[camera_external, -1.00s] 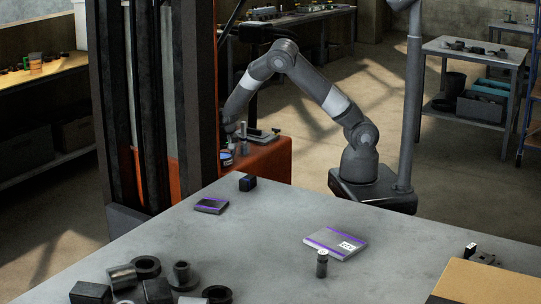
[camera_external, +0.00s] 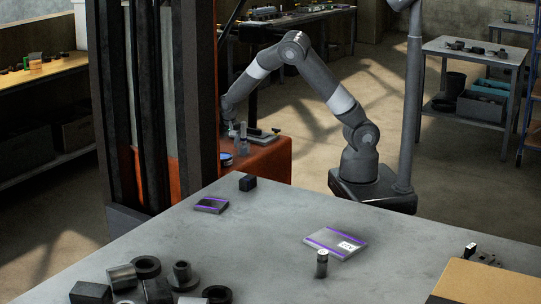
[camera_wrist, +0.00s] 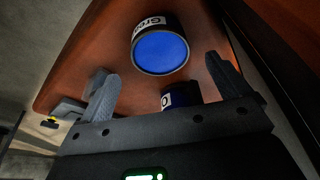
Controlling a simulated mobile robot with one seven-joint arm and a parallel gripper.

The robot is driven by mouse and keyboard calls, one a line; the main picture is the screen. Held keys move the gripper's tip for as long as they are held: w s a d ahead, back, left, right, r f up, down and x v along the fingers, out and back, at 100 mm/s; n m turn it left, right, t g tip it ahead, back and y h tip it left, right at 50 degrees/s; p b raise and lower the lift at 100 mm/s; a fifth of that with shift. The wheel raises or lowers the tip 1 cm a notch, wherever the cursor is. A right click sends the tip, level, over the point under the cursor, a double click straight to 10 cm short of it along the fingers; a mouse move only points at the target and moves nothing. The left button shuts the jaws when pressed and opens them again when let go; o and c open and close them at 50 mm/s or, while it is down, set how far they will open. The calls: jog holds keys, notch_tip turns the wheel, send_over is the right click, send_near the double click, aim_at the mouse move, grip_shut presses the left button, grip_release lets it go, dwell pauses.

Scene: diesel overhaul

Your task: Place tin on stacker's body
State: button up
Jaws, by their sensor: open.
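In the wrist view, a dark tin (camera_wrist: 160,48) with a blue lid and a white label, partly readable as "Grea", is on the stacker's red-brown body (camera_wrist: 88,50). A second blue-lidded tin (camera_wrist: 181,95) is beside it, mostly hidden behind my gripper. My gripper (camera_wrist: 158,68) is open, with nothing held. The first tin lies beyond and between its fingers, apart from them. In the external view, the stacker's orange body (camera_external: 268,163) is behind the mast, with a blue-topped tin (camera_external: 226,159) at its left.
The stacker's tall dark mast (camera_external: 150,100) stands close to my gripper. A grey clamp-like part (camera_external: 262,135) sits on the body near the tin. The grey table (camera_external: 270,230) in front holds two flat boxes and several metal parts.

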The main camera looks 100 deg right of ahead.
aim_at(227, 159)
jog(key=v, duration=0.5)
jog(key=shift+r, duration=0.4)
